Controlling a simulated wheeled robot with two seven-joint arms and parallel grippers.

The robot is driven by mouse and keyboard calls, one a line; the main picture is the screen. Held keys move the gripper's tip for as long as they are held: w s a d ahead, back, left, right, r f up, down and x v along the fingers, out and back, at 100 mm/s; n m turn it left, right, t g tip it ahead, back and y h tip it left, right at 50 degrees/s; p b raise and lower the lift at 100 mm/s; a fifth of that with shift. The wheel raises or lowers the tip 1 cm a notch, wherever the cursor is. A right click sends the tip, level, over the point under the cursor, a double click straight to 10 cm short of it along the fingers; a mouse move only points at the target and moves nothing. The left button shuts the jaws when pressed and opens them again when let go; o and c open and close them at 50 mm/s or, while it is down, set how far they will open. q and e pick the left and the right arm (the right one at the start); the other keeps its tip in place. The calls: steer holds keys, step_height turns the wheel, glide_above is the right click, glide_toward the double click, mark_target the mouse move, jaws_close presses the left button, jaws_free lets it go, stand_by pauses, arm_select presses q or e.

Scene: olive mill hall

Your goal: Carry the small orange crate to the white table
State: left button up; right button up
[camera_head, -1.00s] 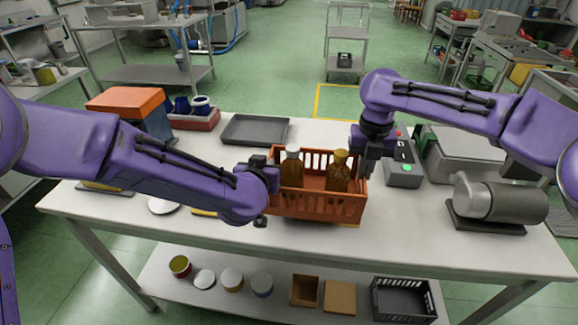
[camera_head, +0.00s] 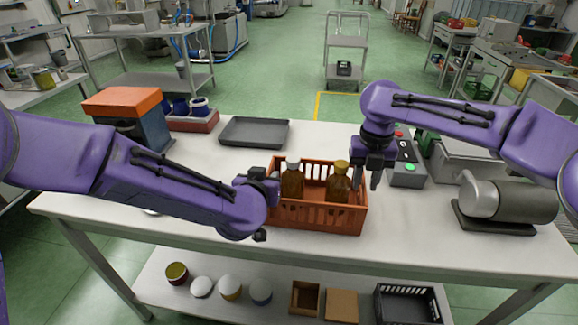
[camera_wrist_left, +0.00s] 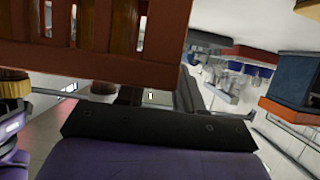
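The small orange crate (camera_head: 316,218) is over the near part of the white-topped table (camera_head: 190,245) and holds two amber bottles, one white-capped (camera_head: 292,182) and one gold-capped (camera_head: 338,186). I cannot tell whether its base touches the table. My left gripper (camera_head: 268,188) is at the crate's left end; its fingers are mostly hidden. In the left wrist view the crate's slotted wall (camera_wrist_left: 100,62) fills the upper left, close to the gripper. My right gripper (camera_head: 367,182) points down at the crate's right end, its two fingers apart; whether they straddle the wall is unclear.
A grey tray (camera_head: 254,132), an orange-topped box (camera_head: 125,105) and a red holder with blue cups (camera_head: 190,120) stand behind. A grey device with a green button (camera_head: 406,172) and a grey cylindrical machine (camera_head: 510,202) are at the right. Jars and boxes are on the lower shelf.

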steer(key=shift+s+r, duration=0.1)
steer(key=shift+r, duration=0.1)
arm_select(q)
steer(key=v, duration=1.1)
arm_select(e)
step_height(320, 180, up, 12)
arm_select(q)
steer(key=shift+s+d+r, duration=0.1)
steer(key=shift+s+r, duration=0.05)
